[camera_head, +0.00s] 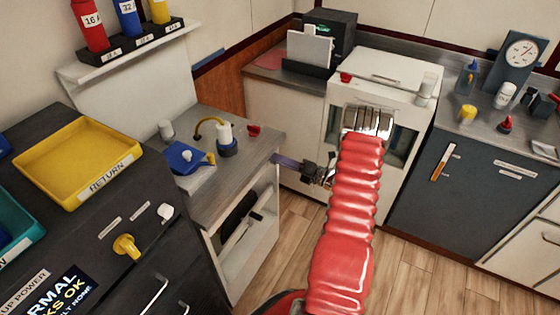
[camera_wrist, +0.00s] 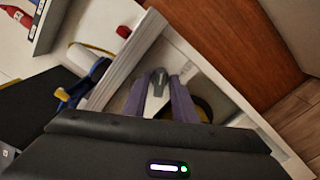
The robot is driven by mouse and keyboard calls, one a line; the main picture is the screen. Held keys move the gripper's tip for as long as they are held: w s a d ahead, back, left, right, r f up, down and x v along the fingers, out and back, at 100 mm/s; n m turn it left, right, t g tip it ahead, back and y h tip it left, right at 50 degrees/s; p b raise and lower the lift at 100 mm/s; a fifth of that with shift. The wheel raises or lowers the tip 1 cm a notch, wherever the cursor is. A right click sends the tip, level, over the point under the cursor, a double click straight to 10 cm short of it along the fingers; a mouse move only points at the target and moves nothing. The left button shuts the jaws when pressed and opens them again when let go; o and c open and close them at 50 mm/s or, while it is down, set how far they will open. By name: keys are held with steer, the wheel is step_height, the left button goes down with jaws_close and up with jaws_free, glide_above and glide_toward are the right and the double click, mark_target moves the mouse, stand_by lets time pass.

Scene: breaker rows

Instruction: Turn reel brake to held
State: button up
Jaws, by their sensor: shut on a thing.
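A grey lever (camera_wrist: 157,84), which looks like the reel brake, sits at the front of an open-fronted white cabinet (camera_wrist: 222,88). In the wrist view my gripper (camera_wrist: 161,80) has its purple fingers on either side of the lever and is shut on it. In the head view my gripper (camera_head: 277,159) reaches left to the cabinet's upper front edge, and the lever is hidden there. A dark reel (camera_head: 238,213) shows inside the cabinet. Its yellow and black rim (camera_wrist: 203,106) shows behind the fingers in the wrist view. The lever's setting cannot be read.
The steel counter (camera_head: 262,150) above holds a blue case (camera_head: 187,157), a white bottle with a yellow hose (camera_head: 225,137) and a red knob (camera_head: 254,130). A dark cabinet with a yellow tray (camera_head: 80,165) stands left. Wooden floor (camera_head: 290,235) is clear before the reel cabinet.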

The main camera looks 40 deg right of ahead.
steer(key=m, duration=0.5)
steer(key=shift+d+f, duration=0.2)
steer(key=shift+m, duration=0.6)
jaws_close()
steer(key=shift+a, duration=0.2)
steer(key=o, duration=0.7)
jaws_free()
steer(key=shift+d, duration=0.1)
steer(key=v, duration=1.3)
steer(key=shift+s, duration=0.4)
